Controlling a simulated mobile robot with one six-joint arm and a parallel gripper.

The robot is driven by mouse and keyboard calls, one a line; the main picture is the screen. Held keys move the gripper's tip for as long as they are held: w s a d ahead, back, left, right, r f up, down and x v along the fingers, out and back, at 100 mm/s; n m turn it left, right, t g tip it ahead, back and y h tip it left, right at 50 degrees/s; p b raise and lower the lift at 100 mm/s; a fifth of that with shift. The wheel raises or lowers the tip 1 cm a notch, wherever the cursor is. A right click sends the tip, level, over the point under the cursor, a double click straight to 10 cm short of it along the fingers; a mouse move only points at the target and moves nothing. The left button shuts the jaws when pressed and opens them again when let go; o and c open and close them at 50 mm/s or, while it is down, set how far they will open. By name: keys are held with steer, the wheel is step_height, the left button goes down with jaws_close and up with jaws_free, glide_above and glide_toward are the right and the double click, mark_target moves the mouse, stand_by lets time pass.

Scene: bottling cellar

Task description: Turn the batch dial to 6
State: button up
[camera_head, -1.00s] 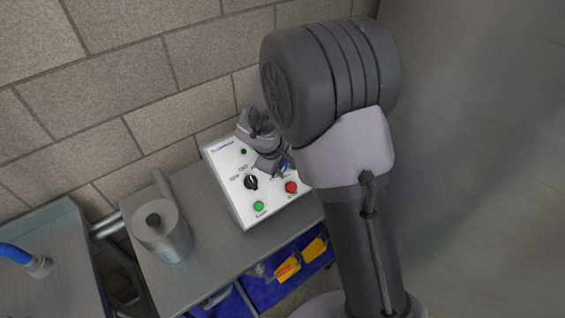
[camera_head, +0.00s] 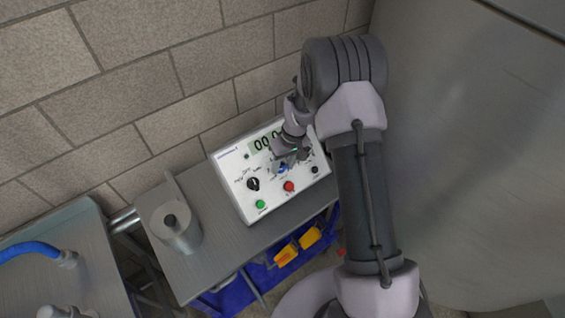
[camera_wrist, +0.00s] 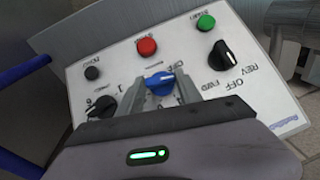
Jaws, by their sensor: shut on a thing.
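The control panel (camera_head: 235,185) is a white sloped box on a grey bench, and the wrist view shows its face upside down (camera_wrist: 215,80). A blue knob (camera_wrist: 158,82) is in the middle, with a small light mark on its upper right side. My gripper (camera_wrist: 162,92) is shut on this blue knob, with one grey finger on each side. Part of the knob and its lower labels are hidden by my gripper. In the head view, my gripper (camera_head: 285,162) covers most of the knob. I cannot read which number it points at, nor the panel's word for it.
A black REV/OFF/FWD knob (camera_wrist: 221,65), a green button (camera_wrist: 206,22), a red button (camera_wrist: 146,46) and two black controls are close by. The digital display (camera_head: 262,144) is partly covered by my arm. A metal canister (camera_head: 175,232) stands left of the panel.

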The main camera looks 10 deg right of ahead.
steer(key=m+y+b, duration=0.2)
steer(key=b, duration=0.1)
steer(key=m+y+b, duration=0.1)
steer(key=m, duration=0.1)
steer(key=shift+d+f+y+b, duration=0.3)
steer(key=shift+d+f+b, duration=0.05)
steer(key=shift+d+b, duration=0.05)
steer(key=m+y+b, duration=0.1)
steer(key=m+b, duration=0.1)
steer(key=m+y+b, duration=0.2)
steer(key=shift+s+d+f+t, duration=0.1)
steer(key=shift+d+f+t, duration=0.1)
steer(key=shift+t, duration=0.2)
steer(key=m+t+y+b, duration=0.1)
steer(key=m+b, duration=0.1)
steer(key=m+t+y+b, duration=0.1)
steer(key=m+y, duration=0.1)
steer(key=shift+s+d+f+b, duration=0.15)
steer(key=shift+b, duration=0.2)
steer(key=shift+s+m+t+y+b, duration=0.1)
steer(key=shift+m+t+y+b, duration=0.25)
steer(key=shift+m+t+b, duration=0.75)
steer(key=shift+s+m+t+y+b, duration=0.1)
steer(key=shift+m+t+y+b, duration=0.35)
steer(key=shift+m, duration=1.15)
steer(key=shift+t, duration=0.25)
steer(key=o, duration=1.4)
